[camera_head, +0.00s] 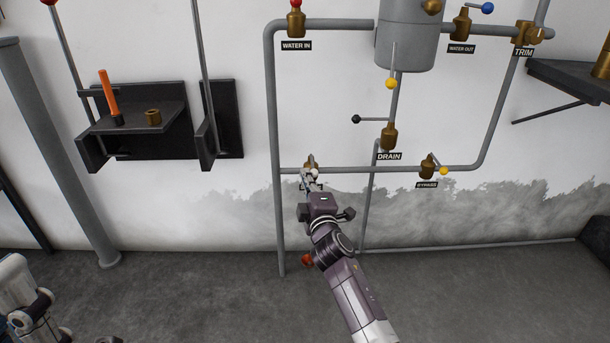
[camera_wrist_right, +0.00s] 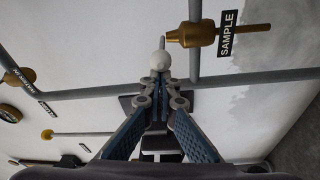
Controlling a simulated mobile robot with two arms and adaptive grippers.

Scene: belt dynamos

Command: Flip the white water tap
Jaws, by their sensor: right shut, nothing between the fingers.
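The white water tap shows as a white ball knob (camera_head: 315,174) on a short lever at a brass valve (camera_head: 310,161) on the lower left pipe. In the right wrist view the white knob (camera_wrist_right: 160,60) sits just past my fingertips, with the brass valve (camera_wrist_right: 197,34) labelled SAMPLE behind it. My right gripper (camera_head: 309,183) is shut and empty, its tips close to the knob; it also shows in the right wrist view (camera_wrist_right: 161,92). I cannot tell whether the tips touch the knob. A part of my left arm shows at the lower left, without a clear view of its gripper.
Grey pipes (camera_head: 272,100) run along the wall around the valve. Other taps are nearby: the black-knobbed DRAIN valve (camera_head: 389,136) and the yellow-knobbed BYPASS valve (camera_head: 427,166). A dark wall shelf (camera_head: 170,112) stands left. The floor in front is mostly clear.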

